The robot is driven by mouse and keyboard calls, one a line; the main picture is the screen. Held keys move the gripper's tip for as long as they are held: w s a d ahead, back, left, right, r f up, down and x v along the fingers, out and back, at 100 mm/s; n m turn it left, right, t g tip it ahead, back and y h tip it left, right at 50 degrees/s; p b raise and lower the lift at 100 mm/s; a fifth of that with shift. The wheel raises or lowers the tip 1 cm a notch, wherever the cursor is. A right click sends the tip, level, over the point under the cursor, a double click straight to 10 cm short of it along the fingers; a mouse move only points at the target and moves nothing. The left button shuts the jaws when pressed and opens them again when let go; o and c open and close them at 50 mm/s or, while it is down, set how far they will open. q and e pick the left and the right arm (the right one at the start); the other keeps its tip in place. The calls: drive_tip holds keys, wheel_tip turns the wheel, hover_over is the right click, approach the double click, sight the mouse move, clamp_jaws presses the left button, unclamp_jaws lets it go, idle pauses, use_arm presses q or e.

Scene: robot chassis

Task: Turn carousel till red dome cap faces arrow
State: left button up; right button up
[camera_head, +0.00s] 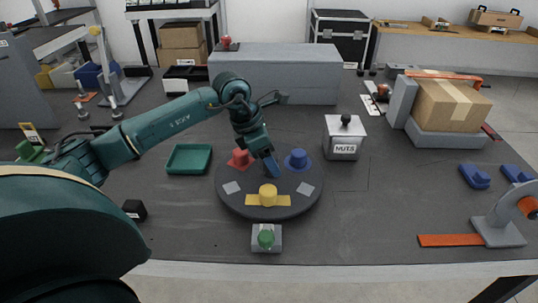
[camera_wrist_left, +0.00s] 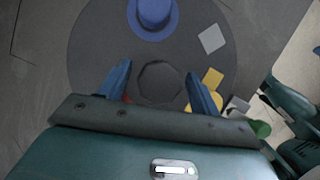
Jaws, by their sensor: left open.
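The dark round carousel (camera_head: 229,199) lies flat on the grey table. It carries a red cap (camera_head: 240,159) at back left, a blue cap (camera_head: 297,159) at back right and a yellow cap (camera_head: 268,194) at the front. My left gripper (camera_head: 271,167) points down over the carousel's middle. In the left wrist view the open gripper (camera_wrist_left: 162,84) has the dark central hub (camera_wrist_left: 160,83) between its fingers; contact is unclear. The blue cap shows there too (camera_wrist_left: 153,12); the red cap is mostly hidden. I cannot make out an arrow. My right gripper is not in view.
A grey block with a green button (camera_head: 266,237) stands in front of the carousel. A green tray (camera_head: 188,159) is left, a NUTS canister (camera_head: 343,139) right. A long grey box (camera_head: 275,76) stands behind.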

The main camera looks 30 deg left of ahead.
use_arm(q)
drive_tip(key=c, duration=1.3)
